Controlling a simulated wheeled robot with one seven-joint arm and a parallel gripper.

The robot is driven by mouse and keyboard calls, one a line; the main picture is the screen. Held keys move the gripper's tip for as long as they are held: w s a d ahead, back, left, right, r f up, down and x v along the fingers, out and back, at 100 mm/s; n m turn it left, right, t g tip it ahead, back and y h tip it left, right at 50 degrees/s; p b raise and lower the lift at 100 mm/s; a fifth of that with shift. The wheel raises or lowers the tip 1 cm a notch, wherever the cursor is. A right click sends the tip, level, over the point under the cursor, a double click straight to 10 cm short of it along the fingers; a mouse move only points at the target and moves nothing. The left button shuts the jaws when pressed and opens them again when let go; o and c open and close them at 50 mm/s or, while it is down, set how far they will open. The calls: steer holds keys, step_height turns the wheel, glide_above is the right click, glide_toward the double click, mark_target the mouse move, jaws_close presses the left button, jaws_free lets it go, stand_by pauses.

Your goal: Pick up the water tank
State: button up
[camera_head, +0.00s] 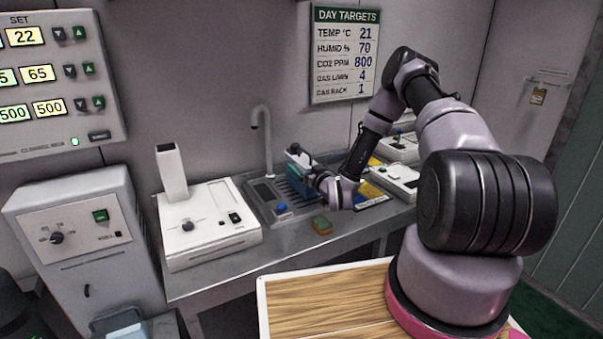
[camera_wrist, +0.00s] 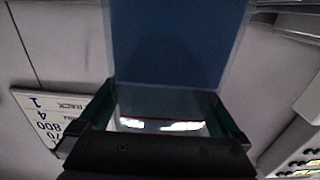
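A blue box-like container, which looks like the water tank (camera_wrist: 175,40), fills the upper middle of the wrist view. In the head view a small blue-teal part of it seems to show beside my gripper (camera_head: 308,172), over the ribbed sink area; my wrist hides much of it. In the wrist view my gripper (camera_wrist: 155,138) has its dark fingers spread wide, with green inner sides, at either side of a bright pale patch at the container's near end. Whether the fingers press on it is not clear.
White devices (camera_head: 400,180) stand behind my arm. A grey cabinet (camera_head: 85,235) stands left, with a pale-blue container (camera_head: 122,325) at its foot.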

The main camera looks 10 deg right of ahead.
jaws_close()
